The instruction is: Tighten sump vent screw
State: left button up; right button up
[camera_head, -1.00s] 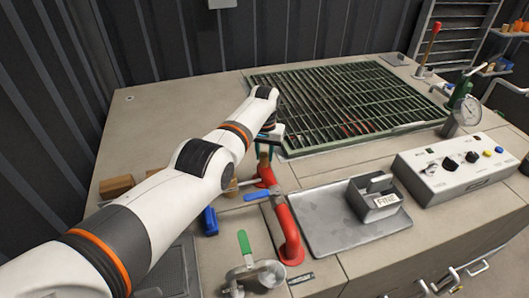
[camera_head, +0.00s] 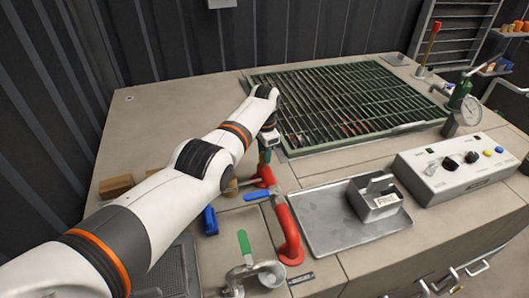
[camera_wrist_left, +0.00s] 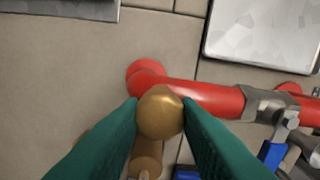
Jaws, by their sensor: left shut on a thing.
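The brass screw head (camera_wrist_left: 160,112), rounded and faceted, stands between the green fingers of my left gripper in the left wrist view. Both fingers touch its sides, and the gripper is shut on it. A brass stem shows below it, partly hidden by the fingers. In the head view my left gripper (camera_head: 265,157) points down beside the front edge of the grating, over the rear end of the red pipe (camera_head: 288,232). The screw is too small and covered to make out there. The red pipe also runs right from behind the screw in the left wrist view (camera_wrist_left: 212,97). My right gripper is not in view.
A blue-handled valve (camera_head: 257,194) and a green lever (camera_head: 245,242) are close in front. A metal tray (camera_head: 318,235) with a box labelled FINE (camera_head: 380,212) lies right. The green grating (camera_head: 340,100) is behind.

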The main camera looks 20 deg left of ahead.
pick_arm(q)
jog(key=shift+m, duration=0.7)
jog(key=o, duration=1)
jog(key=shift+c, duration=0.2)
jog(key=shift+r, duration=0.15)
jog(key=shift+r, duration=0.3)
notch_tip(320, 180, up, 11)
